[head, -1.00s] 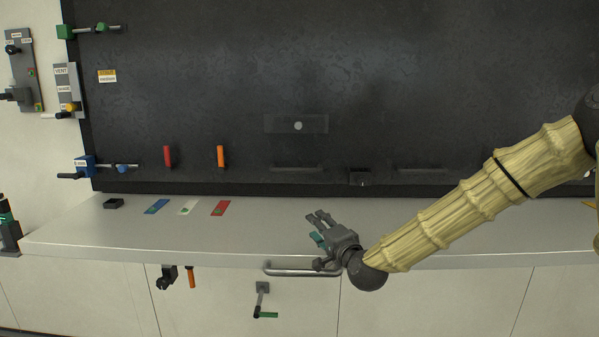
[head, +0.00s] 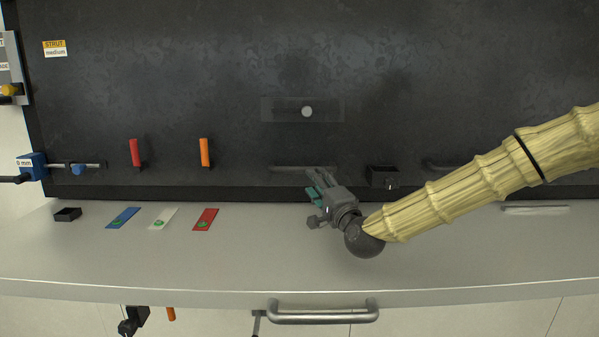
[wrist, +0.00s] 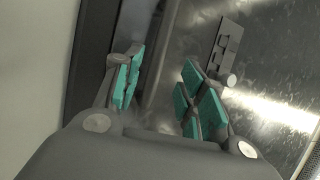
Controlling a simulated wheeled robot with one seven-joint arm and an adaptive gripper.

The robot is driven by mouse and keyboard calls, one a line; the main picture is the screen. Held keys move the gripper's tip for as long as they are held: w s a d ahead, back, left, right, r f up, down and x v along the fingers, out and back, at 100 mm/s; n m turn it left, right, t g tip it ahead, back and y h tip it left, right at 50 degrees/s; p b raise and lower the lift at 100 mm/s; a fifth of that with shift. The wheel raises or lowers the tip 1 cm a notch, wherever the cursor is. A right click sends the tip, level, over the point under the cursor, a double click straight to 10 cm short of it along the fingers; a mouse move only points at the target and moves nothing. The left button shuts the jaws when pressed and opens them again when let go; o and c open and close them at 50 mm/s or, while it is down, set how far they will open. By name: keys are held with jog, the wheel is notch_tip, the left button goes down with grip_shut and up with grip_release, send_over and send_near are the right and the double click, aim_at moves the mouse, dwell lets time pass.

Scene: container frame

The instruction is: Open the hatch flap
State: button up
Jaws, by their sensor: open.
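The hatch flap appears to be the large dark mottled panel (head: 400,80) filling the back of the head view. A grey bar handle (head: 290,169) runs along its lower edge, and a small plate with a round pale knob (head: 306,111) sits above. My gripper (head: 314,182) is open, in front of the panel's lower edge, just below that bar. I cannot tell whether it touches the bar. In the wrist view my gripper (wrist: 158,92) shows its teal-padded fingers apart, with nothing clearly held. The plate (wrist: 226,45) shows beyond them on the dark panel.
A red handle (head: 135,153) and an orange handle (head: 205,153) stick out at left. A black box (head: 383,177) is right of my gripper. Coloured cards, including a blue one (head: 123,218), lie on the grey counter (head: 250,265). A metal rail (head: 322,317) fronts the counter.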

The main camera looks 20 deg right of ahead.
aim_at(305, 169)
jog(key=x, duration=0.3)
jog(key=f+p+x, duration=0.1)
jog(key=x, duration=0.2)
jog(key=p+x, duration=0.1)
jog(key=x, duration=0.2)
jog(key=shift+w+f, duration=0.1)
jog(key=shift+f, duration=0.05)
jog(key=shift+w+d, duration=0.1)
jog(key=shift+s+r, duration=0.95)
jog(key=shift+r, duration=0.05)
jog(key=shift+w+a+f, duration=0.2)
jog(key=shift+w+f, duration=0.45)
jog(key=shift+w, duration=0.15)
jog(key=shift+c, duration=0.7)
jog(key=shift+w+f, duration=0.1)
jog(key=shift+w, duration=0.05)
jog(key=c, duration=0.3)
jog(key=shift+s+d, duration=0.15)
jog(key=shift+s, duration=0.1)
jog(key=c, duration=0.3)
jog(key=shift+s+r, duration=0.25)
jog(key=shift+r, duration=0.1)
grip_shut()
jog(key=shift+p, duration=0.3)
